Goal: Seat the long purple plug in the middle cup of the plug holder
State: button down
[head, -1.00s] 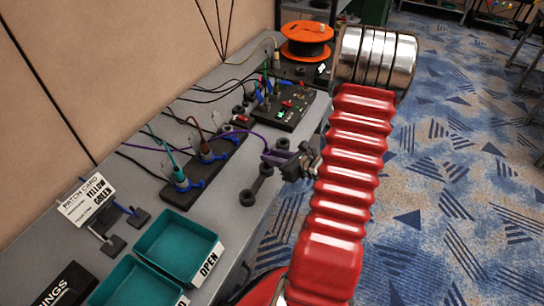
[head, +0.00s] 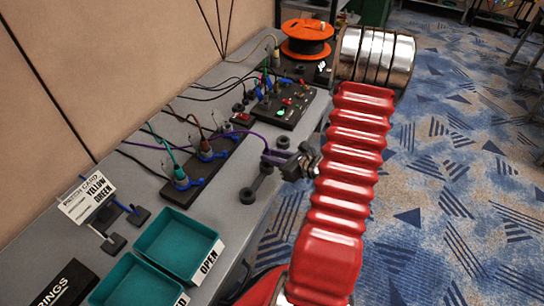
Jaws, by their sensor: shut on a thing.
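My gripper (head: 296,164) is at the end of the red ribbed arm, over the table's right edge. Its dark jaws are shut on the purple plug, which they hide almost wholly. The purple lead (head: 252,136) runs from the left into the jaws. A dark grey piece with round cups in a row, seemingly the plug holder (head: 256,182), lies on the table just left of my gripper. Its middle cup (head: 266,167) is bare and lies left of the jaws. I cannot tell how high the plug is above it.
A black bar (head: 191,172) with teal and brown leads in blue clips stands left of the holder. A black panel (head: 285,106) and an orange spool (head: 306,38) stand behind. Teal trays (head: 180,245) and a patch card (head: 86,199) are in front.

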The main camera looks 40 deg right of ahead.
jog(key=shift+f, duration=1.05)
dwell(0.6)
jog(key=c, duration=1.5)
grip_release()
jog(key=shift+o, duration=0.2)
jog(key=v, duration=1.3)
jog(key=shift+s, duration=0.4)
jog(key=shift+r, duration=0.1)
